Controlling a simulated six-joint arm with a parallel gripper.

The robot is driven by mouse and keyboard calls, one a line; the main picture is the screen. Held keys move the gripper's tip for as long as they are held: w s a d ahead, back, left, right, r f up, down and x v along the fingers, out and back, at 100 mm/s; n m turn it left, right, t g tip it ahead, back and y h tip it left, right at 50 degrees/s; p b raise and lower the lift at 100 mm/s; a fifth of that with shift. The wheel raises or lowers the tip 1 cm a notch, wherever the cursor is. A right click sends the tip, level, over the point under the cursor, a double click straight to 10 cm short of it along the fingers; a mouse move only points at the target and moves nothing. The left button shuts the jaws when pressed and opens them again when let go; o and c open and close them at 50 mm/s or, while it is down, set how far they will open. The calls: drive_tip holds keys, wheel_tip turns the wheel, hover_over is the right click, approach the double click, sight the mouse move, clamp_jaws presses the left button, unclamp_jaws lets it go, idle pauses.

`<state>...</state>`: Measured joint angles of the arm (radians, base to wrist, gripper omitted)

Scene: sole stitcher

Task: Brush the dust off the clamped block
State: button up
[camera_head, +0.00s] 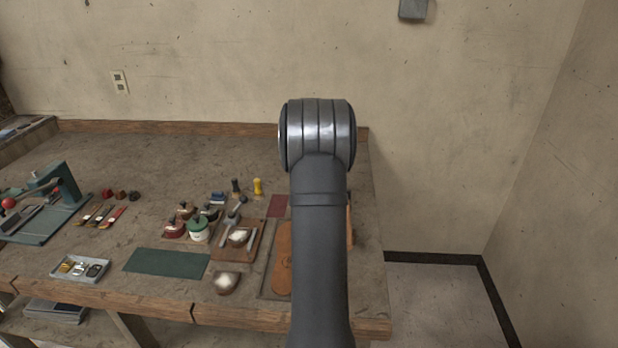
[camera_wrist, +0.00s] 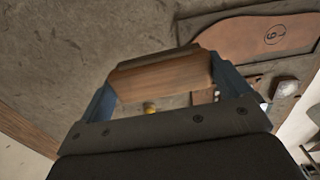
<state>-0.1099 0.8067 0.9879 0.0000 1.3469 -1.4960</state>
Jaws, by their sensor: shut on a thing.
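My gripper (camera_wrist: 162,70) is shut on a wooden brush (camera_wrist: 160,80), a pale brown block with a darker far edge between the two blue fingers in the wrist view. Its bristles cannot be made out. In the head view my arm hides the gripper. The white on top looks like dust. The brush is apart from the board, over the right part of the bench.
A brown sole (camera_head: 283,262) lies in a tray partly behind my arm. A green stitcher (camera_head: 62,186) is far left.

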drive_tip(key=s+a, duration=0.7)
drive_tip(key=a, duration=0.4)
hover_over(233, 243)
drive_tip(key=shift+s+d+f, duration=0.1)
drive_tip(key=shift+d+f, duration=0.05)
drive_tip(key=shift+f, duration=1.6)
drive_tip(key=shift+s+d+f, duration=0.1)
drive_tip(key=shift+f, duration=1.6)
drive_tip(key=shift+w+f, duration=0.35)
drive_tip(key=shift+f, duration=0.45)
drive_tip(key=shift+c, duration=0.4)
drive_tip(key=shift+w+d, duration=0.15)
drive_tip(key=shift+w, duration=2.85)
drive_tip(key=shift+s+a, duration=0.15)
drive_tip(key=shift+s, duration=1.55)
drive_tip(key=shift+s+a, duration=0.1)
drive_tip(key=shift+s, duration=1.55)
drive_tip(key=shift+w, duration=3.45)
drive_tip(key=s, duration=0.6)
drive_tip(key=shift+s+a, duration=0.1)
drive_tip(key=shift+s, duration=0.15)
drive_tip(key=shift+s+r, duration=0.15)
wheel_tip(233, 243, up, 8)
